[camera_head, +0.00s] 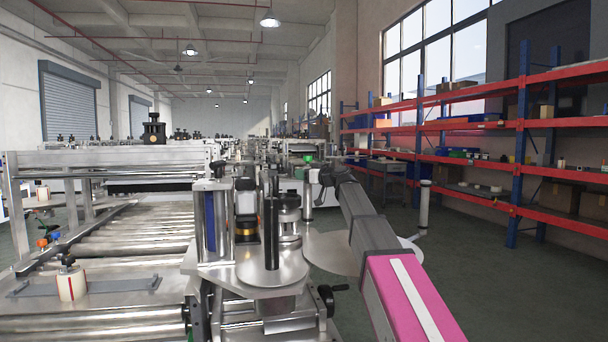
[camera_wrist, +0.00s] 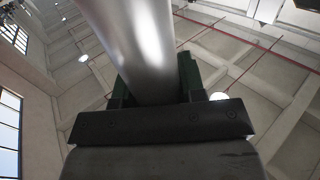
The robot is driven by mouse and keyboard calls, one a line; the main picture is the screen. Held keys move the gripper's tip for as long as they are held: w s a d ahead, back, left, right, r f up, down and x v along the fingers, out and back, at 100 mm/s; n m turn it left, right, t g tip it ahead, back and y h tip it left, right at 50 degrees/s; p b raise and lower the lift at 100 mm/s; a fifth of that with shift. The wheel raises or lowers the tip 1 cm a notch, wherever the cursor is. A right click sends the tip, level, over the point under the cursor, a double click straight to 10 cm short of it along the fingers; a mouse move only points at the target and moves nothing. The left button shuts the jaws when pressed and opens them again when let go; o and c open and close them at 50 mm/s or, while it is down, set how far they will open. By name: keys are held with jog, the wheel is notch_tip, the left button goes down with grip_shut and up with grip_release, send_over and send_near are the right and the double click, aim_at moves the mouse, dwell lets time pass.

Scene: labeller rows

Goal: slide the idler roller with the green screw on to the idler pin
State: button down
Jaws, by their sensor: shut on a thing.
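The idler roller (camera_head: 307,190) is a slim silver cylinder standing roughly upright near the middle of the head view, with a green screw (camera_head: 307,158) at its top. My gripper (camera_head: 316,178) is at the roller's upper part, coming from the right. In the wrist view my gripper (camera_wrist: 155,95) is shut on the shiny roller (camera_wrist: 130,40), between dark green finger pads. The screw is out of the wrist view. The roller's lower end is close to metal discs in the head view; I cannot tell whether it touches anything. I cannot make out the idler pin for certain.
A labeller with a round metal plate (camera_head: 258,274) and dark upright posts (camera_head: 271,225) stands left of my arm. Another upright grey roller (camera_head: 424,207) is to the right. A roller conveyor (camera_head: 135,238) lies left.

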jog(key=shift+f, duration=1.8)
jog(key=c, duration=0.6)
grip_release()
jog(key=shift+d, duration=0.1)
jog(key=v, duration=1)
jog(key=shift+s+d, duration=0.25)
